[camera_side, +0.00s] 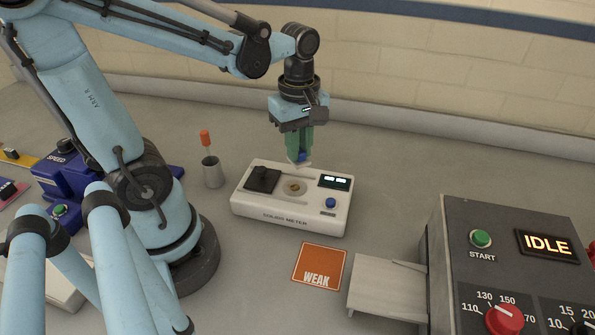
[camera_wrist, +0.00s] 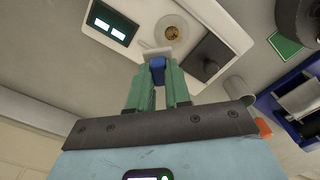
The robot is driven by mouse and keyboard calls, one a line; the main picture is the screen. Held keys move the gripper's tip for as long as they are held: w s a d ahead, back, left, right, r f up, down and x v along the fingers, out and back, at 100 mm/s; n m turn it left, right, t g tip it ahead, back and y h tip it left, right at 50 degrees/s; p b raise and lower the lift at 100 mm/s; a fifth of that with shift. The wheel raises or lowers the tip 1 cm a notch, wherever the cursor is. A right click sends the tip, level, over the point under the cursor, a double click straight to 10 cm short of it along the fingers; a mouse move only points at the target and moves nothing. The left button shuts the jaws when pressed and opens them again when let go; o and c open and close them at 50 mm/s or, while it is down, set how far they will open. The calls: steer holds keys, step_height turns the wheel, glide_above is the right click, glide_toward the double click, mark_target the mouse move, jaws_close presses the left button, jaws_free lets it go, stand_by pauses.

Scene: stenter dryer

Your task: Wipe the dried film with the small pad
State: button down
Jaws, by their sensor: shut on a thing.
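My gripper (camera_side: 298,150) is shut on the small pad, which has a blue grip and a pale flat face (camera_side: 303,161). The gripper points down and holds the pad above the back of a white meter (camera_side: 290,217). The brownish dried film (camera_side: 294,187) lies in a round pale window on the meter's top. In the wrist view the pad's pale face (camera_wrist: 157,51) shows beyond the green fingertips (camera_wrist: 157,80), just short of the film (camera_wrist: 172,33). The pad appears clear of the meter. A black flap (camera_side: 262,180) sits left of the window.
The meter has a lit display (camera_side: 335,181) and a blue button (camera_side: 330,203). A grey cup (camera_side: 211,173) with an orange-handled tool stands behind left. An orange WEAK card (camera_side: 319,267) lies in front. A dark control box (camera_side: 500,245) showing IDLE and a pale platform (camera_side: 385,288) are right.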

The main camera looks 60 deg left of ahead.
mark_target(299, 163)
steer(key=shift+f, duration=2.35)
steer(key=shift+s+d+r, duration=0.2)
steer(key=shift+s+d, duration=0.15)
steer(key=shift+d, duration=0.05)
steer(key=shift+s+d+f, duration=0.15)
steer(key=shift+s+d, duration=1.45)
steer(key=shift+w+a, duration=0.1)
steer(key=shift+a, duration=0.05)
steer(key=shift+w+a, duration=1.9)
steer(key=shift+s+r, duration=0.1)
steer(key=shift+r, duration=4.1)
